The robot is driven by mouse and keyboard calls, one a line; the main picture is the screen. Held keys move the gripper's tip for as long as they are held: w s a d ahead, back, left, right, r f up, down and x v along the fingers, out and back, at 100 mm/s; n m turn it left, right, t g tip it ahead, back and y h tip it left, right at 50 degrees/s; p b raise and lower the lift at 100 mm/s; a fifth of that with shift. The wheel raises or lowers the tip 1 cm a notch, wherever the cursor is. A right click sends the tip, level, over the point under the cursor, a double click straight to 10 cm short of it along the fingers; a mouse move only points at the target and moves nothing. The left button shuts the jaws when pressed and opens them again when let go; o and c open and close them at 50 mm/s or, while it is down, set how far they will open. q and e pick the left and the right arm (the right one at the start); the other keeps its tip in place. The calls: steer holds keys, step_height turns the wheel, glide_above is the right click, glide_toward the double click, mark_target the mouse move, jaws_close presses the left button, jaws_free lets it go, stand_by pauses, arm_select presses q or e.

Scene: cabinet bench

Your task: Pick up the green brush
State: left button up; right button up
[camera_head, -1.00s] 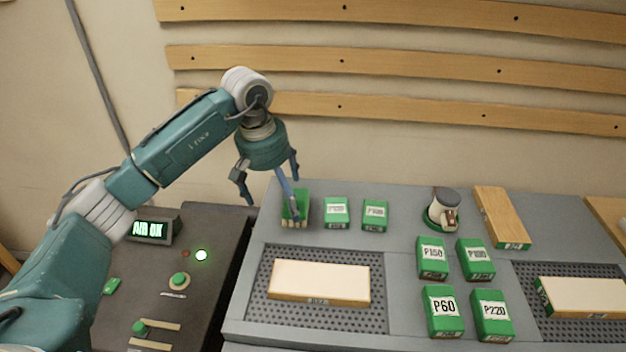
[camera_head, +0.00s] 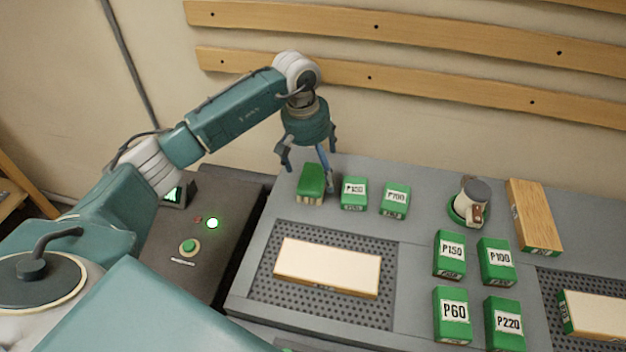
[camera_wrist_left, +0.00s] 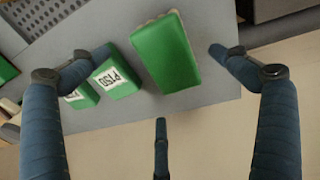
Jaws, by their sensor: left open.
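The green brush (camera_head: 312,180), a green block with pale bristles beneath, rests at the back left of the grey bench. It also shows in the left wrist view (camera_wrist_left: 168,52), bristle edge to the far side. My left gripper (camera_head: 306,158) is open and empty just above and behind the brush. In the wrist view two fingertips (camera_wrist_left: 162,52) stand apart on either side of the brush, and the third finger is below it in the picture. I cannot tell whether any finger touches it. My right gripper is not in view.
Small green boxes, P150 (camera_head: 355,193) and another (camera_head: 395,201), stand right of the brush. A pale wood block (camera_head: 327,267) lies on a perforated mat in front. The wall with wooden slats (camera_head: 370,77) rises behind.

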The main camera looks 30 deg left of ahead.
mark_target(317, 177)
arm_select(q)
step_height(317, 177, down, 4)
steer(key=shift+r+p, duration=0.2)
steer(key=shift+p, duration=0.6)
steer(key=shift+w+d+f, duration=0.1)
steer(key=shift+f, duration=0.25)
steer(key=shift+c, duration=0.5)
steer(key=c, duration=1.6)
